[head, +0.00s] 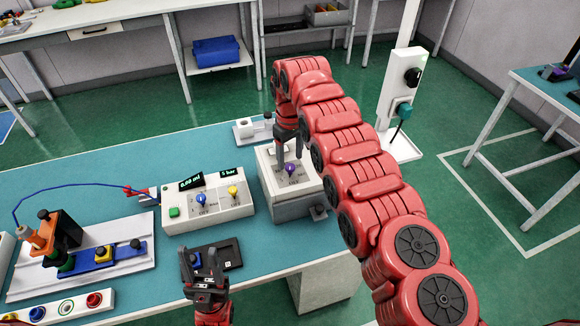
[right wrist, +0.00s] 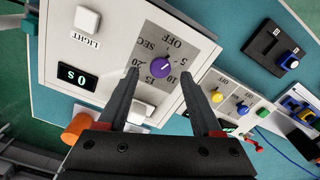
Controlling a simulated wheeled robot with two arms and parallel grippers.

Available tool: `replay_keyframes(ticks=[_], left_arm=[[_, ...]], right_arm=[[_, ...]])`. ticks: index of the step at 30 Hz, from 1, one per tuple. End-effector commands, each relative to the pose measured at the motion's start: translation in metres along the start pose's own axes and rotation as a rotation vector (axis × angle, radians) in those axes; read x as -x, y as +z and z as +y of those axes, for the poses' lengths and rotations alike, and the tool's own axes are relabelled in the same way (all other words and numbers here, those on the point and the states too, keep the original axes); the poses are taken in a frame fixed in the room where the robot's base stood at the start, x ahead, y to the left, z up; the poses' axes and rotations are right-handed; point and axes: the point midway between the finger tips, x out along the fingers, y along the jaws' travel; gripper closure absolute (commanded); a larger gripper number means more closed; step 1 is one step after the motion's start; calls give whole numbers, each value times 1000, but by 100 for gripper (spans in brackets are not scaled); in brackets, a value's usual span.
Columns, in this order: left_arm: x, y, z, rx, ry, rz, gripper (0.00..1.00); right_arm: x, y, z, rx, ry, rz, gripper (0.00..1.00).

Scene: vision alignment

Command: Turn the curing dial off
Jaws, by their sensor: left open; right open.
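The curing dial is a purple knob (head: 291,169) on the sloped face of a white box (head: 297,210) at the right end of the teal table. In the right wrist view the knob (right wrist: 166,65) sits on a grey plate marked OFF, 5, 10, 15, 20 and SEC; its exact setting is unclear. My right gripper (head: 289,153) is open above the dial. In the right wrist view its two fingers (right wrist: 160,78) lie on either side of the knob, with nothing between them held. My left gripper (head: 204,262) is open and empty near the table's front edge.
A white control box (head: 208,207) with blue and yellow knobs stands left of the curing box.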

Motion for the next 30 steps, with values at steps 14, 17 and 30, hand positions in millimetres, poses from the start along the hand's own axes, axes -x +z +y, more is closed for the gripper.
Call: replay_keyframes(ticks=[14,17,30], left_arm=[[-8,-1,0,0,0,0,50],[-8,-1,0,0,0,0,50],[-8,-1,0,0,0,0,50]], right_arm=[[-26,0,0,0,0,-3,33],[-26,0,0,0,0,-3,41],[-25,0,0,0,1,-2,100]])
